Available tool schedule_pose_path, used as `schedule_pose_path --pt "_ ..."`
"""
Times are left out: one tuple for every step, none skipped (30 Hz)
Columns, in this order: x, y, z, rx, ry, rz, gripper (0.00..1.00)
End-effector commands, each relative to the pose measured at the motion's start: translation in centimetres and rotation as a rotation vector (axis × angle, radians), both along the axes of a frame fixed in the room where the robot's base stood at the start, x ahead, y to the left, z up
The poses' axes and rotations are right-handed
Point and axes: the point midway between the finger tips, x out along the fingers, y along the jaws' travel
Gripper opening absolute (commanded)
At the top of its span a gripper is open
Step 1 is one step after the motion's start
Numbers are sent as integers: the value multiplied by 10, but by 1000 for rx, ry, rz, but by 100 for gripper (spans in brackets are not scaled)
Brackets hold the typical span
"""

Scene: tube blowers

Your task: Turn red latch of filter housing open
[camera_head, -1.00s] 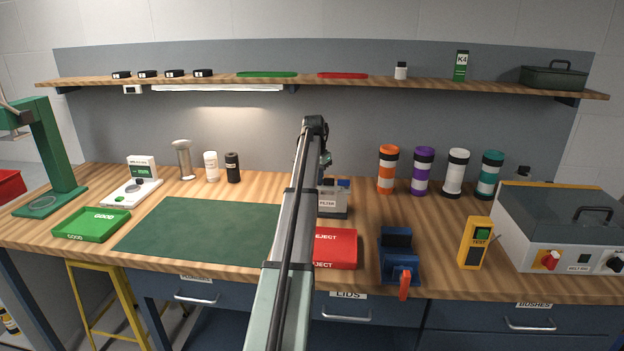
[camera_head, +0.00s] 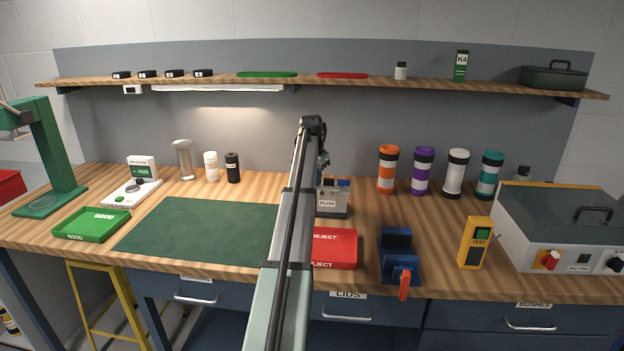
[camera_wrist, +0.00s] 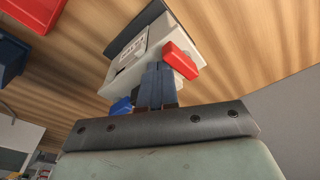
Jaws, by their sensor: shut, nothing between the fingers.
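The filter housing (camera_head: 334,203) is a grey box with a FILTER label, standing on the bench just right of my arm; my arm hides its left part. In the wrist view the housing (camera_wrist: 132,64) is pale and tilted in the picture, with a red latch (camera_wrist: 181,60) on its near side and a blue part (camera_wrist: 121,106) at its left. My gripper (camera_wrist: 158,70) is shut and empty, its dark fingers over the housing immediately left of the red latch. I cannot tell whether they touch it. In the head view the fingers are hidden.
A red REJECT tray (camera_head: 335,248) lies in front of the housing, with a blue fixture (camera_head: 398,258) with a red handle to its right. Striped cylinders (camera_head: 388,170) stand back right. A green mat (camera_head: 200,230) lies left of my arm.

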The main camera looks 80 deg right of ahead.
Motion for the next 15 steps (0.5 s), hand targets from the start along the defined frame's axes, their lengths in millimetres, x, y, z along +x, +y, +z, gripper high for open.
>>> schedule_pose_path --pt "1 1 0 0 0 0 0" --pt "1 2 0 0 0 0 0" --pt "2 2 0 0 0 0 0" --pt "2 3 0 0 0 0 0" --pt "2 3 0 0 0 0 0" --pt "3 4 0 0 0 0 0" --pt "3 4 0 0 0 0 0" --pt "3 4 0 0 0 0 0" --pt "3 4 1 0 0 0 0" --pt "3 3 1 0 0 0 0" --pt "3 3 2 0 0 0 0" --pt "3 3 4 0 0 0 0" --pt "3 3 5 0 0 0 0" --pt "3 3 6 0 0 0 0" --pt "3 3 8 0 -1 0 0"
